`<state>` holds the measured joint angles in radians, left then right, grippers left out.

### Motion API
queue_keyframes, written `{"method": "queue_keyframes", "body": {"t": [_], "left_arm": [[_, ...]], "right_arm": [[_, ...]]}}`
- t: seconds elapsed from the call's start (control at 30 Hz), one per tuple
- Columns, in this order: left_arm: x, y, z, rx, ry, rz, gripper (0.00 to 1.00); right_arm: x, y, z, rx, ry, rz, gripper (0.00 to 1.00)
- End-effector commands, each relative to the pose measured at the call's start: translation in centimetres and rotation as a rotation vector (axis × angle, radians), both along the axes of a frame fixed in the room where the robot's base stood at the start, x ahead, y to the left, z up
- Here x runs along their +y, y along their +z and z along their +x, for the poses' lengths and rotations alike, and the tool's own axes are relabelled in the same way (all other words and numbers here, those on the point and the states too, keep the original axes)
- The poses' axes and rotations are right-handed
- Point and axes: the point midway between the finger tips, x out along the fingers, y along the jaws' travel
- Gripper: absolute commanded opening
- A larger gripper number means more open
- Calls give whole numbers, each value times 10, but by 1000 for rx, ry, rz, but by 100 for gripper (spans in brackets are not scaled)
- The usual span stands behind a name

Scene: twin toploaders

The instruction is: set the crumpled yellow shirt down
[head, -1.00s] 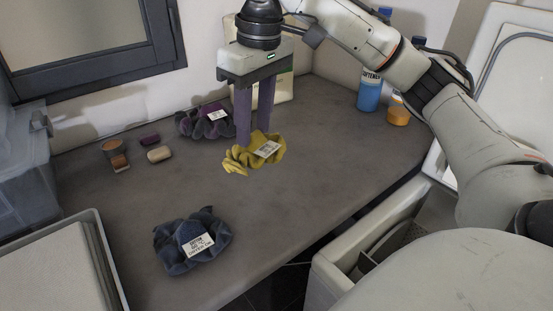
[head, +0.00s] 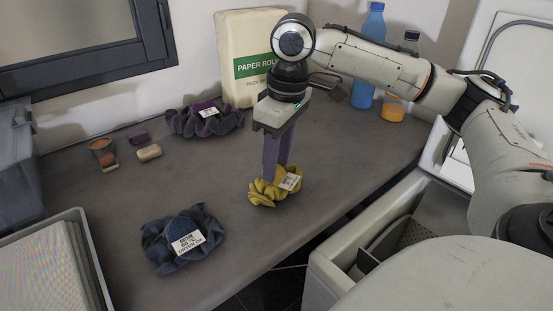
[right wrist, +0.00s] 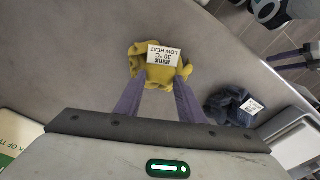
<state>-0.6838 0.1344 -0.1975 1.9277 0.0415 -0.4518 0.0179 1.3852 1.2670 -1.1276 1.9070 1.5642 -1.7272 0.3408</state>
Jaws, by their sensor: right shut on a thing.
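The crumpled yellow shirt (head: 265,191) with a white care label is held by my right gripper (head: 277,170) over the grey counter, left of its front edge. In the right wrist view the yellow shirt (right wrist: 158,74) lies between the purple fingertips (right wrist: 158,86), its label reading "LOW HEAT". My right gripper points down and is shut on the shirt. Whether the shirt touches the counter is hard to tell. My left gripper (right wrist: 292,61) shows at the right edge of the right wrist view, two purple fingers apart, empty.
A dark blue crumpled garment (head: 180,238) lies at the front left of the counter (head: 215,180). A purple-grey garment (head: 205,118) lies at the back. Small soap-like items (head: 149,152) are at left, bottles (head: 368,60) back right. An open washer (head: 410,235) is right of the edge.

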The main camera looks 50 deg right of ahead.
Motion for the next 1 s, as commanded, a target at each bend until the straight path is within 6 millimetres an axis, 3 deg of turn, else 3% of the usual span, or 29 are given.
{"method": "queue_keyframes", "body": {"t": [0.37, 0.4, 0.5, 0.87, 1.0], "left_arm": [[-2, 5, 2, -6, -1, -4, 58], [-2, 5, 1, -5, -1, -4, 58], [-2, 3, 1, -4, -1, -4, 58], [0, -3, -3, 7, 1, 0, 58], [1, 1, -3, 7, 2, 0, 58]], "right_arm": [[0, -7, 0, 0, 0, 1, 0], [0, -8, 0, 0, -1, 1, 37], [0, -8, 0, -1, -1, 0, 54], [0, -6, 1, -3, -1, 1, 54], [0, 13, -1, -5, -1, 2, 54]]}}
